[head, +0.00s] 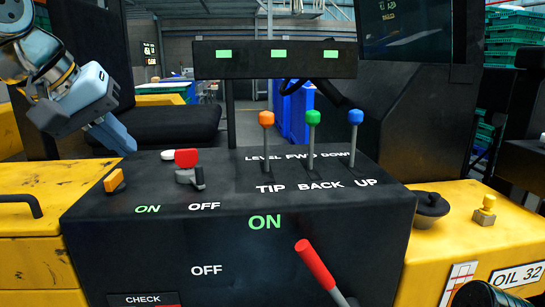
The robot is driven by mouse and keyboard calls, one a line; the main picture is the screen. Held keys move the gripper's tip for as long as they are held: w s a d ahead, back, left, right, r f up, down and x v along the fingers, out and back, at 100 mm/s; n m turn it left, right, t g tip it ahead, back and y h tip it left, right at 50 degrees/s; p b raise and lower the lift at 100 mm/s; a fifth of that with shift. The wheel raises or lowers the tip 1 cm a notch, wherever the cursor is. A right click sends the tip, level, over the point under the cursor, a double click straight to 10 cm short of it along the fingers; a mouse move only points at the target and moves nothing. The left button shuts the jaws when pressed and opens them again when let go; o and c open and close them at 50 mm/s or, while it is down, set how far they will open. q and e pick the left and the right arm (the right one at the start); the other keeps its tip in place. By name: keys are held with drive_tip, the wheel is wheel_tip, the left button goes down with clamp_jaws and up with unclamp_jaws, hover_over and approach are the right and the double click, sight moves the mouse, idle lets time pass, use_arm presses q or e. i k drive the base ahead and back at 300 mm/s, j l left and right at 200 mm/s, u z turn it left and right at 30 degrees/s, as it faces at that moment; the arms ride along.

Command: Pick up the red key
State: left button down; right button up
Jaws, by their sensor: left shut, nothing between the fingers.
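The red key (187,158) stands upright in its switch on top of the black control console, left of the middle. Its head is a flat red plate, with a dark and grey part below it. My left gripper (122,142) comes in from the upper left. Its blue-grey fingers are shut and empty, pointing down and right, with the tips to the left of the key and apart from it. My right gripper does not show.
Levers with orange (266,118), green (313,117) and blue (355,116) knobs rise on the right. A red-handled lever (316,265) juts from the console's front. A dark display bar (274,59) stands behind.

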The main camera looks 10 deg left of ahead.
sight(186, 158)
drive_tip(key=k+j, duration=0.3)
drive_tip(key=k, duration=0.15)
drive_tip(key=k+j, duration=0.25)
drive_tip(key=k, duration=0.2)
